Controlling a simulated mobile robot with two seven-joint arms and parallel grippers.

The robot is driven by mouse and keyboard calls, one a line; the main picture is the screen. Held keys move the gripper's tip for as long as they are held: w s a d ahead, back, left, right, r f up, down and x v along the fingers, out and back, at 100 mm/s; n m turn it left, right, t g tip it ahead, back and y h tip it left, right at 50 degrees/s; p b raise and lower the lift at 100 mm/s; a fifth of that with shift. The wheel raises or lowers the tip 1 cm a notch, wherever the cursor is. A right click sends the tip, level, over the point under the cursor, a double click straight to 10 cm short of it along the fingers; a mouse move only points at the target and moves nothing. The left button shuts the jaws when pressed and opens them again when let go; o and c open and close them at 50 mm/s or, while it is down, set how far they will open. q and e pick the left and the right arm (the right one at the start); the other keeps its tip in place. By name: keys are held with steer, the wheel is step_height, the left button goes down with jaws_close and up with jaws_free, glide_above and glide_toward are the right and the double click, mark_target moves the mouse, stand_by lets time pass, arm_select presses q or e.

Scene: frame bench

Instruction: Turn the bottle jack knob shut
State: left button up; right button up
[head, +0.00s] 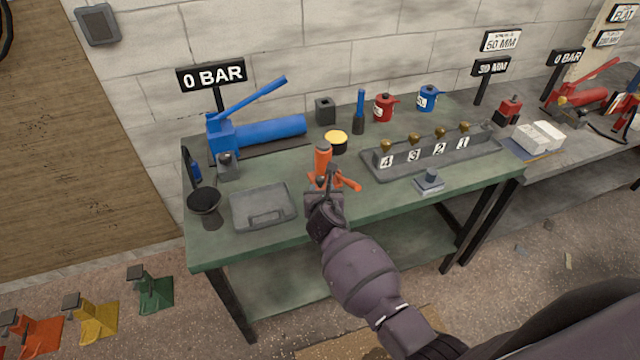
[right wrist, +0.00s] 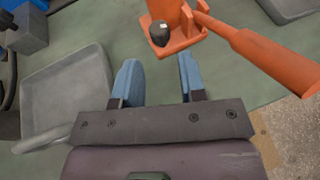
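The orange bottle jack (head: 323,160) stands upright on the green bench near its front edge, with an orange handle (head: 348,184) reaching to the right. The jack also shows in the right wrist view (right wrist: 182,22). A dark knob (right wrist: 160,32) sits low on its base there. My right gripper (right wrist: 160,76) is open, with its two blue fingers apart and nothing between them. The knob lies just beyond the fingertips, roughly in line with the gap. In the head view my right gripper (head: 325,196) partly hides the jack's base. My left gripper is not in view.
A grey tray (head: 264,208) and a dark cup (head: 204,203) stand left of the jack. A small grey block (head: 430,182) lies near the front edge.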

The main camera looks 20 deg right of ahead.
mark_target(320, 182)
steer(key=b+x, duration=0.2)
steer(key=x, duration=0.4)
steer(key=shift+w+f, duration=0.15)
steer(key=c, duration=0.6)
steer(key=shift+c, duration=0.3)
